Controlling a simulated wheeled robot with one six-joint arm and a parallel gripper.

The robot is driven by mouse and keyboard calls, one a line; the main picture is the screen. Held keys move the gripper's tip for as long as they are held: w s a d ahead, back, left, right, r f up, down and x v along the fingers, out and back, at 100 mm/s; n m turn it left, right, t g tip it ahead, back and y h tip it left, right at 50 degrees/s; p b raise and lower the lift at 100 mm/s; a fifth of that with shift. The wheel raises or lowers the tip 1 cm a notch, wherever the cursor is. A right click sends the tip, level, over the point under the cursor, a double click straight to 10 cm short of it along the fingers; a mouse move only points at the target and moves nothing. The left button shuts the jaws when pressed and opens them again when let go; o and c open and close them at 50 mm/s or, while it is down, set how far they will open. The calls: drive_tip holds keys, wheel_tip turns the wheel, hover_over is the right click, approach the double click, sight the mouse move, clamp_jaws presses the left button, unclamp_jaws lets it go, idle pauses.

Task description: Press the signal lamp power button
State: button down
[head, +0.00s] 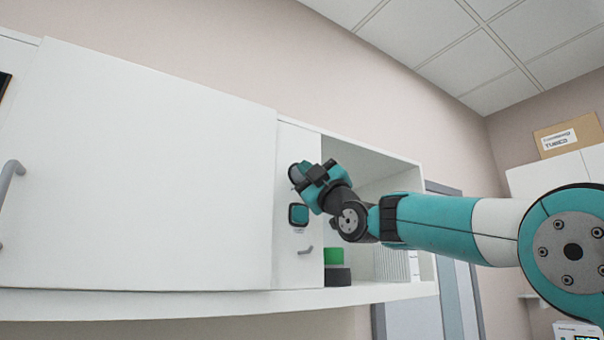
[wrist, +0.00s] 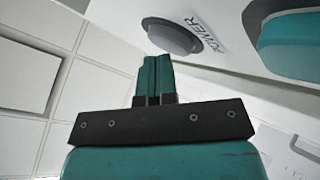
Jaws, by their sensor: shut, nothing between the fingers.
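The power button is a grey round dome (wrist: 172,38) with the word POWER beside it, on a white panel at the top of the wrist view. In the head view the round button (head: 294,173) is partly hidden behind my gripper (head: 307,180). My gripper's teal fingers (wrist: 153,72) are shut together and empty. Their tips reach up to the button's lower edge in the wrist view; I cannot tell whether they touch it. A dark-framed teal square (head: 298,214) sits below the button on the same panel and shows at the right of the wrist view (wrist: 292,45).
A large white door panel (head: 140,170) with a grey handle (head: 9,180) covers the left. A small handle (head: 305,250) is low on the narrow panel. A green-topped dark object (head: 334,263) stands in the open cabinet (head: 385,170) to the right, beneath my arm.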

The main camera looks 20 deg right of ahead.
drive_tip(key=shift+s+d+b, duration=0.3)
drive_tip(key=shift+s+b, duration=0.55)
drive_tip(key=shift+b, duration=0.15)
drive_tip(key=s+d+b, duration=0.2)
drive_tip(key=s+b, duration=0.2)
drive_tip(key=s, duration=0.1)
drive_tip(key=shift+s+b, duration=0.3)
drive_tip(key=shift+s, duration=0.05)
